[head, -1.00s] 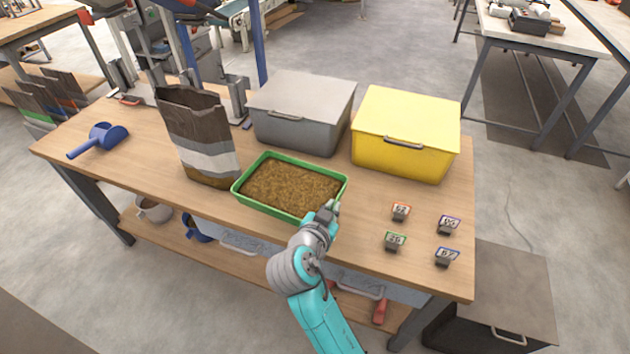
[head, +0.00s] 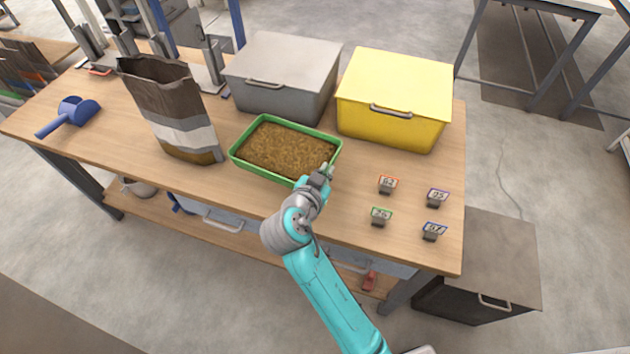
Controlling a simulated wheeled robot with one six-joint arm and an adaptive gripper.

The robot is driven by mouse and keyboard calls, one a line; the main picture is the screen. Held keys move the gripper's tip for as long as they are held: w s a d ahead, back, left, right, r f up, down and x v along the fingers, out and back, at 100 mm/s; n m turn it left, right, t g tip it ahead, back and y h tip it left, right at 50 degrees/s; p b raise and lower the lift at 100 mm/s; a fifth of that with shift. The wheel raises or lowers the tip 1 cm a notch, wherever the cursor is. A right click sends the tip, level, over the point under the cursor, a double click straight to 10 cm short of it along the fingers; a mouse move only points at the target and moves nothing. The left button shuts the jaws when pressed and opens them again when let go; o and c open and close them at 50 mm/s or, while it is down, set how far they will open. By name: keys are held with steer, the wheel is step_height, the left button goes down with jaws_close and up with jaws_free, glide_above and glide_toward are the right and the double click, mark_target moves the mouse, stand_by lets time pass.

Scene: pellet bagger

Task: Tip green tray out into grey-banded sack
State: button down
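The green tray (head: 243,171), filled with brown pellets (head: 284,147), sits on the workbench right of the sack. The brown sack with a grey-white band (head: 189,136) stands upright with its top open. My gripper (head: 325,172) is at the tray's right front corner, close to the rim. Its fingers are small and partly hidden by the wrist, so I cannot tell whether they are open or shut on the rim.
A grey lidded bin (head: 283,75) and a yellow lidded bin (head: 395,98) stand behind the tray. Several small numbered tags (head: 381,216) stand at the right. A blue scoop (head: 69,115) lies at the left. The bench front (head: 250,208) is clear.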

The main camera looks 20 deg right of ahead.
steer(key=shift+f, duration=2.95)
steer(key=c, duration=1.3)
jaws_free()
steer(key=shift+f, duration=0.15)
steer(key=shift+s+a, duration=0.15)
steer(key=shift+a, duration=0.05)
steer(key=v, duration=1)
steer(key=shift+s+d, duration=0.1)
steer(key=shift+s, duration=0.2)
